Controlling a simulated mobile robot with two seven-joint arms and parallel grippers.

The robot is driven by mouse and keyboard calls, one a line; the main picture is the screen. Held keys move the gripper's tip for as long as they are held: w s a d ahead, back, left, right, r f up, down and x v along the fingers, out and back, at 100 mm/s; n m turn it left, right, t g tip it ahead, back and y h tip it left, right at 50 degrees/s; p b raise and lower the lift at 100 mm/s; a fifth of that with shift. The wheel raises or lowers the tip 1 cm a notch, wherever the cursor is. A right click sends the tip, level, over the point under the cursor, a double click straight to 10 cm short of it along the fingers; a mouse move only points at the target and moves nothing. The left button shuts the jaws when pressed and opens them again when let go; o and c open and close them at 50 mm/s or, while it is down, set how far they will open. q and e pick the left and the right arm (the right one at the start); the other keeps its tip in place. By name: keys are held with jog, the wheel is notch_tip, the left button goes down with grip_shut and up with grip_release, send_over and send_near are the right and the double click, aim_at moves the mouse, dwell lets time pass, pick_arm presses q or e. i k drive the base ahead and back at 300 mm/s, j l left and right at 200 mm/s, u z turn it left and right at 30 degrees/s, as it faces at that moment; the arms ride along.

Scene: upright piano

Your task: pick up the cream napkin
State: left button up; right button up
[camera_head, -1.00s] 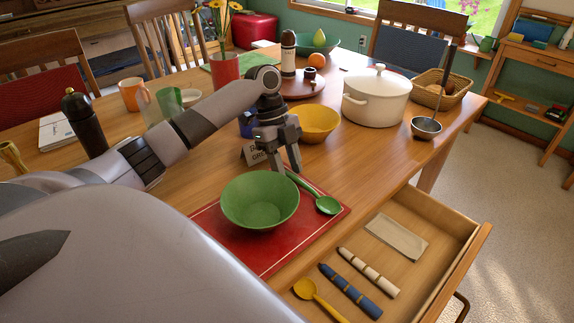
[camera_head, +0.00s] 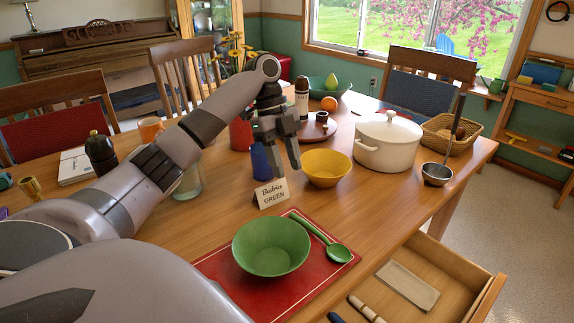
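A rolled cream napkin (camera_head: 366,308) with dark bands lies in the open drawer, at the bottom edge of the view. A dark blue roll (camera_head: 336,317) beside it is mostly cut off. A flat cream-grey cloth-like piece (camera_head: 408,285) lies further back in the same drawer (camera_head: 446,262). My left gripper (camera_head: 283,170) is open and empty, fingers down, above the table behind the green bowl, far from the drawer. My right gripper is not in view.
A green bowl (camera_head: 271,246) and green spoon (camera_head: 338,252) are on a red mat (camera_head: 232,277). A name card (camera_head: 271,194), yellow bowl (camera_head: 326,168), white pot (camera_head: 388,143) and ladle (camera_head: 437,174) stand behind. The table's right front is clear.

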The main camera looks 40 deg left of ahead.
aim_at(425, 297)
jog(key=k+l, duration=0.25)
jog(key=k, duration=0.2)
jog(key=k+l, duration=0.2)
jog(key=k, duration=0.3)
